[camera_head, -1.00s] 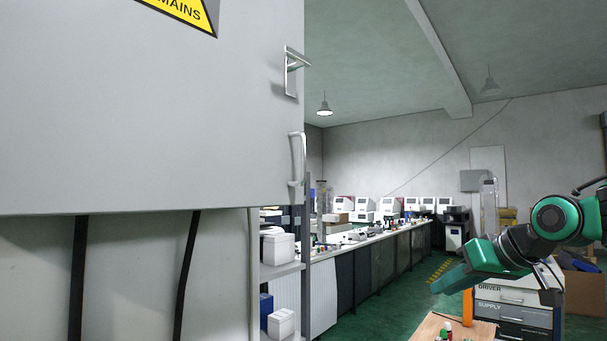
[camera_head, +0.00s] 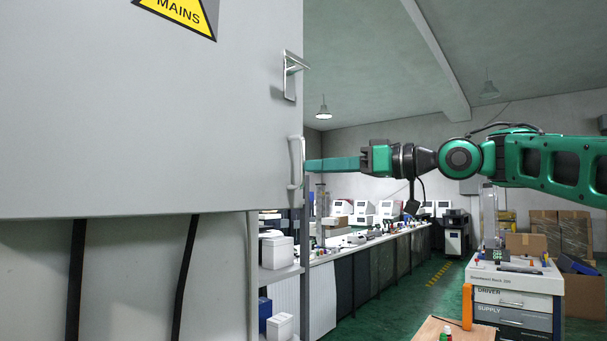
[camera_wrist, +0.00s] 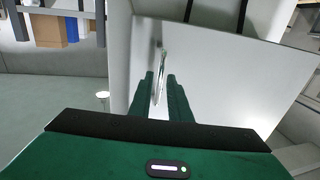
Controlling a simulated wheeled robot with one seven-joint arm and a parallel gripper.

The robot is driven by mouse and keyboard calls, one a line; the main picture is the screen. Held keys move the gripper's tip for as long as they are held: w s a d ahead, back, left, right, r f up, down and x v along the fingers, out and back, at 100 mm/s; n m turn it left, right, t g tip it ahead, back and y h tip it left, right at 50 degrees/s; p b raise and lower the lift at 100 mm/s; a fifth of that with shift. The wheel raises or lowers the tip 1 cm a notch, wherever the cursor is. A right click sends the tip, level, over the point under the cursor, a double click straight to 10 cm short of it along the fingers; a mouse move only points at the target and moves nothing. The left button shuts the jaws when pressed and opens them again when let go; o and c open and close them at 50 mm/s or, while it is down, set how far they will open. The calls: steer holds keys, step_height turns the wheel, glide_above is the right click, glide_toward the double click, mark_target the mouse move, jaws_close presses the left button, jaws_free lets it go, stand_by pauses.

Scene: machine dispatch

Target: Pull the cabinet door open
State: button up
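In the wrist view, the two green fingers (camera_wrist: 160,80) stand apart, one on each side of the handle (camera_wrist: 161,62). A gap shows between fingers and bar; whether either touches it I cannot tell.
A metal latch lever (camera_head: 291,75) sits above the handle. A yellow warning sign (camera_head: 182,12) is on the door. Shelves with white boxes (camera_head: 277,250) stand below right. A drawer cart (camera_head: 512,300) and a wooden table (camera_head: 455,330) are at lower right.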

mark_target(302, 180)
steer(key=shift+x, duration=2.45)
jaws_close()
steer(key=shift+s+d, duration=0.1)
